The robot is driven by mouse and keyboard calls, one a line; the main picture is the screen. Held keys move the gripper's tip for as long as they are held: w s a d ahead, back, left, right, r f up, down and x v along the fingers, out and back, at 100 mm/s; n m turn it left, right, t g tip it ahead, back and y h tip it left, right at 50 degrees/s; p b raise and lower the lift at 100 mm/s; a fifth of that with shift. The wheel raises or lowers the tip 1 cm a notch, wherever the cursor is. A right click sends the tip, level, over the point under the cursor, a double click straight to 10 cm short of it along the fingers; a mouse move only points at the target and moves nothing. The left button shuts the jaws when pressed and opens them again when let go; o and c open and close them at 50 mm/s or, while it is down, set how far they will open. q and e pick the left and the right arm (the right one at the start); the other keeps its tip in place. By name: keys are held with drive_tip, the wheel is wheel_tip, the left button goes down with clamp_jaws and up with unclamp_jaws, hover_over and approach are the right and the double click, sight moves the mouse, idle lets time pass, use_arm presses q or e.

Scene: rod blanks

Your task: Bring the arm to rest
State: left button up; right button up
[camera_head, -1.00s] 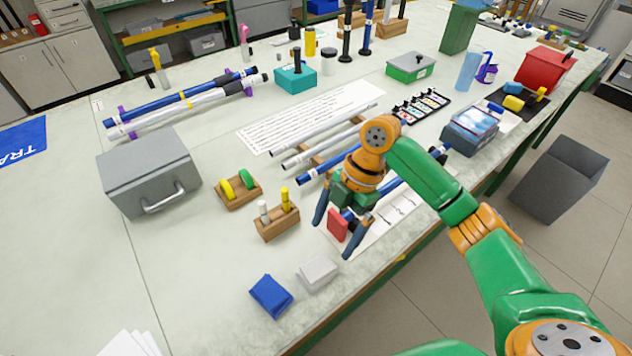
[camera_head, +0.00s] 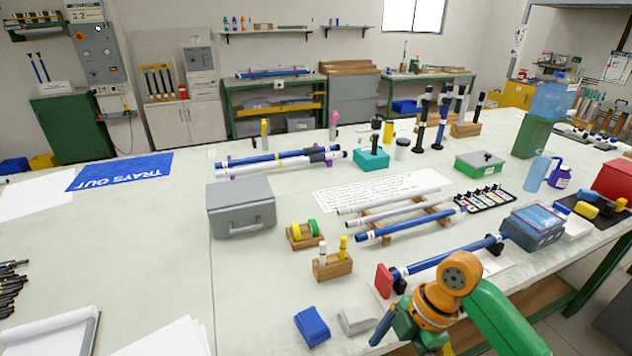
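My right arm comes in from the lower right. Its orange and green gripper (camera_head: 402,342) is at the front edge of the table, low in the picture. One dark blue finger shows, spread away from the palm; the other is cut off or hidden. I see nothing held in it. A blue rod (camera_head: 450,258) lies just behind the gripper on dark supports, with a red block (camera_head: 384,281) at its left end. My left arm and gripper are not in view.
Grey and blue rods (camera_head: 400,228) lie on a wooden rack mid-table. A blue block (camera_head: 312,326) and a light grey block (camera_head: 357,319) lie left of the gripper, near a wooden holder (camera_head: 333,267). A grey case (camera_head: 240,207) stands farther left. The table's left part has clear room.

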drive_tip(key=s+a+f+m+t, duration=0.35)
drive_tip(key=s+f+m, duration=0.25)
drive_tip(key=f+m, duration=0.3)
drive_tip(key=s+d+f+m+t+h, duration=0.15)
drive_tip(key=s+d+m+h, duration=0.25)
drive_tip(key=s+d+m, duration=0.45)
wheel_tip(320, 180, down, 10)
drive_tip(key=w+a+f+m+g, duration=0.1)
drive_tip(key=w+m, duration=0.1)
drive_tip(key=s+d+f+g, duration=0.1)
drive_tip(key=s+d+f, duration=0.1)
drive_tip(key=s+f, duration=1.1)
wheel_tip(320, 180, down, 2)
drive_tip(key=shift+s+f+n+g, duration=0.1)
drive_tip(key=shift+s+n+g, duration=0.3)
drive_tip(key=shift+n, duration=0.05)
